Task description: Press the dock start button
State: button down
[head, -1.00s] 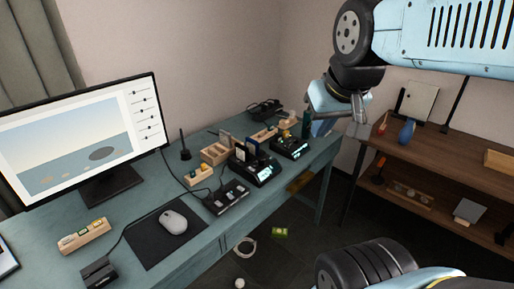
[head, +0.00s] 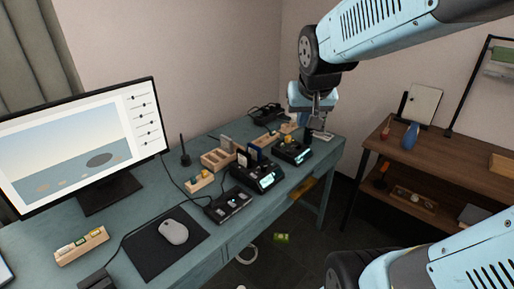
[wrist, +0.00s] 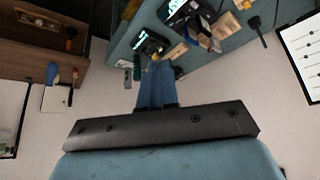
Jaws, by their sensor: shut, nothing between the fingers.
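Two black docks with lit screens stand on the teal table (head: 205,254). The nearer, larger dock (head: 257,180) holds upright cards. The farther, smaller dock (head: 292,153) is close to the table's right end; it also shows in the wrist view (wrist: 148,46). The start button is too small to make out on either dock. My gripper (head: 320,127) hangs above the table's far right end, just beyond the smaller dock and apart from it. In the wrist view, its blue fingers (wrist: 157,66) are together, empty, pointing toward the smaller dock.
Wooden card holders (head: 217,158) stand behind the docks. A black hub (head: 229,207), mouse (head: 174,231) and monitor (head: 82,145) are to the left. A wooden shelf (head: 455,175) stands at the right, with a blue vase (head: 411,137) on it.

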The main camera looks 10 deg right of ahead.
jog(key=w+f+m, duration=0.1)
jog(key=w+f, duration=0.6)
jog(key=w, duration=0.5)
jog(key=m+t+y, duration=0.3)
jog(key=m, duration=0.1)
send_over(274, 166)
notch_tip(274, 166, down, 13)
jog(key=shift+f, duration=4.4)
jog(key=shift+f, duration=0.65)
jog(key=shift+r, duration=0.75)
jog(key=shift+d, duration=0.1)
jog(key=shift+r, duration=2.5)
